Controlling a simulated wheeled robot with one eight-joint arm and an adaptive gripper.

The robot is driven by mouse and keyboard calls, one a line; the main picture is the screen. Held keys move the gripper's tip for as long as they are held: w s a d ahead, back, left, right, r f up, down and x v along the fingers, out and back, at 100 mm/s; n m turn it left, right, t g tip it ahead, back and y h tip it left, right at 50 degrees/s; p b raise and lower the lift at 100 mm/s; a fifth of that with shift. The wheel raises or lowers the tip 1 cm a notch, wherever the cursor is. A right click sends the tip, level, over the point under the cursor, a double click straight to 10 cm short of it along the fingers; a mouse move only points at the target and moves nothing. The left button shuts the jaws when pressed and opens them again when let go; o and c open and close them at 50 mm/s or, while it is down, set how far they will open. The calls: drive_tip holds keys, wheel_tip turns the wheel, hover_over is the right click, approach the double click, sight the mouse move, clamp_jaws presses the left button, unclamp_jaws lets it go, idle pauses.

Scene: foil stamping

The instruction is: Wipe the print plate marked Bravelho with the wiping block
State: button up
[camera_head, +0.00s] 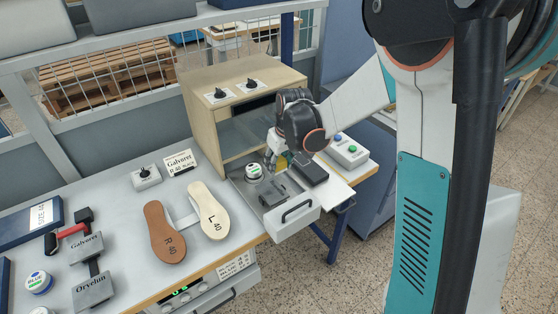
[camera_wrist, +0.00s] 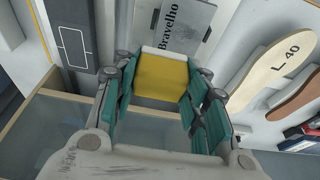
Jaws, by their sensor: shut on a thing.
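My gripper (camera_wrist: 161,76) is shut on the wiping block (camera_wrist: 162,78), a yellow block with a white layer along its far side. The print plate marked Bravelho (camera_wrist: 172,42) is a grey plate just beyond the block in the wrist view. The block appears close to the plate's near edge; I cannot tell whether they touch. In the head view my gripper (camera_head: 279,158) is above the open drawer, with a bit of yellow block (camera_head: 282,161) showing. A grey plate (camera_head: 272,192) lies in the drawer there, its lettering unreadable.
A round white tin (camera_head: 254,172) stands left. The wooden cabinet (camera_head: 203,115) rises behind. Two shoe soles (camera_head: 166,232) lie on the bench, and a button box (camera_head: 346,152) sits right.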

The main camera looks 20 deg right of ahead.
drive_tip(key=shift+f+b, duration=0.3)
drive_tip(key=shift+b, duration=0.8)
drive_tip(key=b, duration=0.3)
